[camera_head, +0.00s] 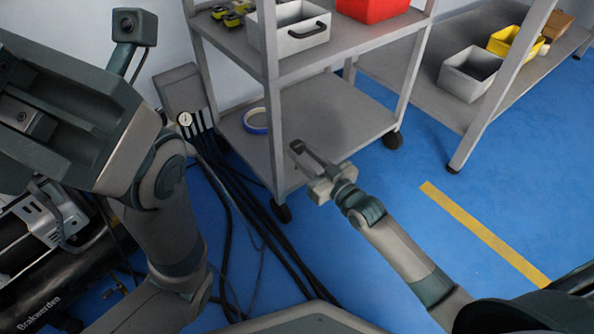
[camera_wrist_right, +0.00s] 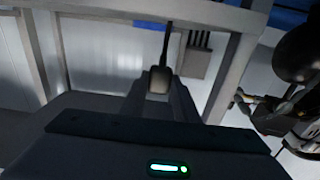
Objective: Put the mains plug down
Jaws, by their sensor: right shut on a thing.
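The mains plug (camera_wrist_right: 158,80) is a small dark-grey block with a dark cable (camera_wrist_right: 166,45) running from it, held between the fingers of my right gripper (camera_wrist_right: 160,92). In the head view, my right gripper (camera_head: 308,158) is shut on the plug (camera_head: 297,147), at the front of the cart's lower shelf (camera_head: 335,110). I cannot tell whether the plug touches the shelf. My left arm is large at the left; its gripper (camera_head: 35,120) shows only in part, and its jaw opening is not clear.
A roll of blue tape (camera_head: 256,121) lies on the lower shelf. The upper shelf holds a grey bin (camera_head: 290,30) and a red bin (camera_head: 372,8). Black cables (camera_head: 250,205) run down beside a gauge (camera_head: 185,119).

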